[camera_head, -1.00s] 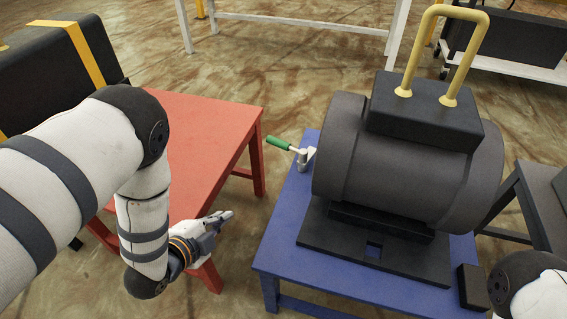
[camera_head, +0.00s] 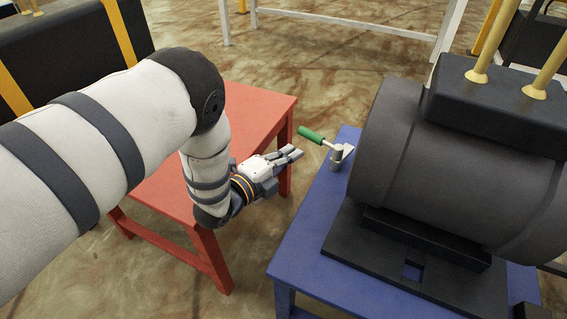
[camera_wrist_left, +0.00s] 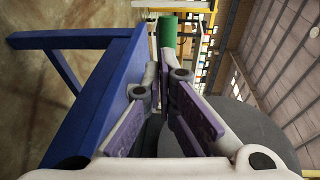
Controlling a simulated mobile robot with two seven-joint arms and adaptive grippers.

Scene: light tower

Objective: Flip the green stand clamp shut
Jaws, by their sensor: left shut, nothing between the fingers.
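The green-handled stand clamp (camera_head: 313,135) sits at the left edge of the blue table (camera_head: 325,233). Its grey lever and base rest on the table, and the green handle sticks out to the left, past the table edge. My left gripper (camera_head: 296,152) is shut and empty, just below and left of the green handle in the head view, apart from it. In the left wrist view the green handle (camera_wrist_left: 167,31) shows beyond the fingertips, and the fingers (camera_wrist_left: 166,75) hide the rest of the clamp. My right gripper is out of view.
A large dark grey motor-like drum (camera_head: 450,160) on a black base fills most of the blue table beside the clamp. A red table (camera_head: 255,108) stands under my left arm. A gap of open floor separates the two tables.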

